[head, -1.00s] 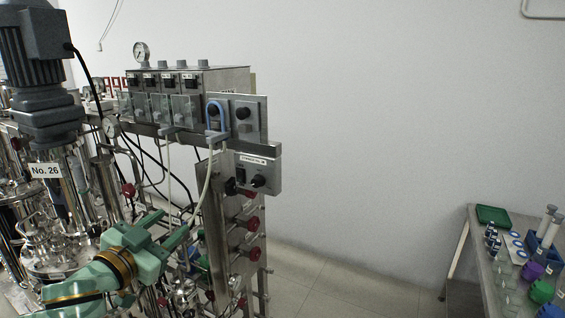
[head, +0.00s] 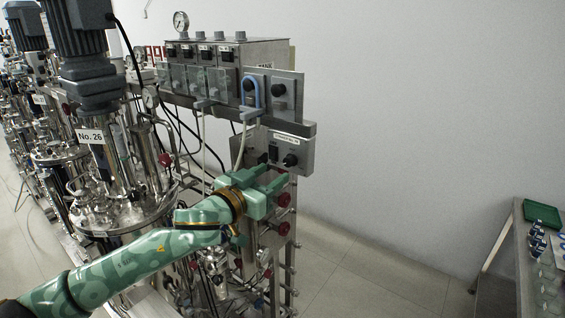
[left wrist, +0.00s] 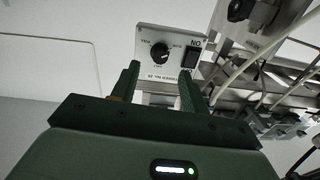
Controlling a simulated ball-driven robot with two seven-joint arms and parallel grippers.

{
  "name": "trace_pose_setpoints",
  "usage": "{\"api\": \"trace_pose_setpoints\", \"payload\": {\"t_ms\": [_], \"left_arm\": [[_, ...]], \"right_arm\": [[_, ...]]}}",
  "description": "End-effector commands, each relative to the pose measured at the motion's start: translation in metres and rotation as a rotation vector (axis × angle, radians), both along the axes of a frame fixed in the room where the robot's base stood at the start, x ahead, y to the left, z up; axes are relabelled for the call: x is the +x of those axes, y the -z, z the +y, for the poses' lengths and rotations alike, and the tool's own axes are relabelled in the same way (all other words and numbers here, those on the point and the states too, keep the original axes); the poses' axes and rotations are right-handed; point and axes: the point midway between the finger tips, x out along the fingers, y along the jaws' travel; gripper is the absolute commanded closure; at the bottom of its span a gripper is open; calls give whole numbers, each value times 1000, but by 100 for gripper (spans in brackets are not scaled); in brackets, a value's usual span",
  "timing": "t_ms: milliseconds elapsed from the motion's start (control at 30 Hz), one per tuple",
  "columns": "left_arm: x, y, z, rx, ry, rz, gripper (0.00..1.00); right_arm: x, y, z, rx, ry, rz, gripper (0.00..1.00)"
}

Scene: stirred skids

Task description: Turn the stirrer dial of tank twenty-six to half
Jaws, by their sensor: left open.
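The stirrer box (head: 303,147) is a grey panel on the skid's right end, below the steel beam. Its black round dial (head: 290,160) sits beside a dark switch (head: 273,152). In the left wrist view the dial (left wrist: 159,50) with a white pointer mark and the ON switch (left wrist: 192,54) show above the box's label, which seems to read No. 26. My left gripper (head: 279,182) is open and empty, just below the dial. In the left wrist view its fingers (left wrist: 158,76) point at the box, apart from the dial. My right gripper is out of view.
The tank with the No. 26 plate (head: 90,136) stands at left under a grey motor (head: 85,50). Red valve handles (head: 284,200) lie close below my gripper.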

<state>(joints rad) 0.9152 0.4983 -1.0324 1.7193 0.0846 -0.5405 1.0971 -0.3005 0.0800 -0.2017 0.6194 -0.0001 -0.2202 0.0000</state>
Motion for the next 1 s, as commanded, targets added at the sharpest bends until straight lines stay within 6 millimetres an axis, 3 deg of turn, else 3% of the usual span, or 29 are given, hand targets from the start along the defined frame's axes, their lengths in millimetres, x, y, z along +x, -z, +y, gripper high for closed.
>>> {"api": "trace_pose_setpoints", "payload": {"t_ms": [100,300,667,833,1000], "left_arm": [[21,-2,-14,0,-1,0,55],[40,0,-26,0,-1,0,55],[44,0,-29,0,0,0,55],[44,0,-29,0,0,0,99],[44,0,-29,1,-1,-1,100]], "right_arm": [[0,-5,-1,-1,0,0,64],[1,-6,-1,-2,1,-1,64],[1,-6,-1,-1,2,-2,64],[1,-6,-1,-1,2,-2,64],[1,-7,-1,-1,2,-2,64]]}}
